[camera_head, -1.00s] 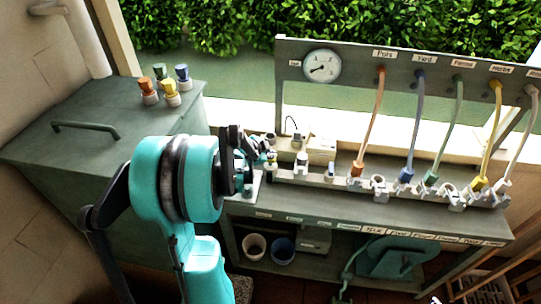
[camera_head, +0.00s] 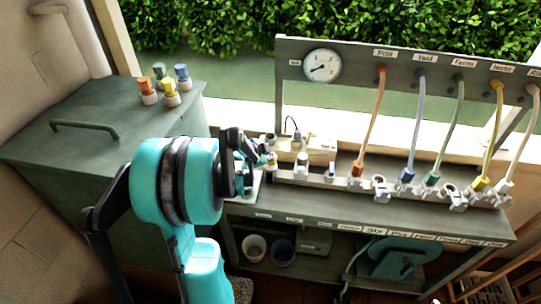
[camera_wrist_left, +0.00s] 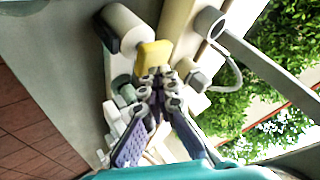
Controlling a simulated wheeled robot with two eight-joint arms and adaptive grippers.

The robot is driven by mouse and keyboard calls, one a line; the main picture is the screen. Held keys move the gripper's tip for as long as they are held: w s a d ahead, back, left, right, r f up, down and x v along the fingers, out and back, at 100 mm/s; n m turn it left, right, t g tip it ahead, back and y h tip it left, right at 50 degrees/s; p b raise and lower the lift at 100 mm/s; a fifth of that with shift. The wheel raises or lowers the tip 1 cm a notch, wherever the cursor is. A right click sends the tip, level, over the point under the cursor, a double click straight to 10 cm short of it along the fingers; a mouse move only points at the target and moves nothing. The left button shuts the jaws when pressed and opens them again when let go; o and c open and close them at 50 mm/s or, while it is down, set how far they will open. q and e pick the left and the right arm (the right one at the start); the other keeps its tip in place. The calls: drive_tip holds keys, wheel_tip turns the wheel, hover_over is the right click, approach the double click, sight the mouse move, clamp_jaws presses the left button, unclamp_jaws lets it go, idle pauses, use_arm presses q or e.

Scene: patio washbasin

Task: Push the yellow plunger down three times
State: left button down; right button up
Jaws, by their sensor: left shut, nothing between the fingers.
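The yellow plunger (camera_wrist_left: 152,56) shows in the left wrist view as a small yellow block just beyond my fingertips. In the head view, a bit of yellow (camera_head: 271,156) shows at the tip of my gripper, mostly hidden behind it. My left gripper (camera_wrist_left: 160,80) is shut and empty. Its tips are right at the near side of the yellow block; I cannot tell whether they touch it. In the head view, my left gripper (camera_head: 262,162) is at the left end of the bench. My right gripper is not in view.
A grey bench (camera_head: 400,222) carries a row of fittings with coloured hoses and a gauge (camera_head: 321,66) above. A white cylinder (camera_wrist_left: 122,27) stands beside the yellow block. A green-grey cabinet (camera_head: 60,160) with several coloured-topped caps stands at left.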

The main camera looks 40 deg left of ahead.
sight(270, 162)
use_arm(q)
drive_tip(key=shift+f, duration=0.2)
drive_tip(key=shift+r, duration=0.1)
drive_tip(key=shift+r+p, duration=0.6)
drive_tip(key=shift+r, duration=0.25)
wheel_tip(270, 162, up, 6)
drive_tip(key=p, duration=0.4)
drive_tip(key=shift+p, duration=0.35)
idle(1.5)
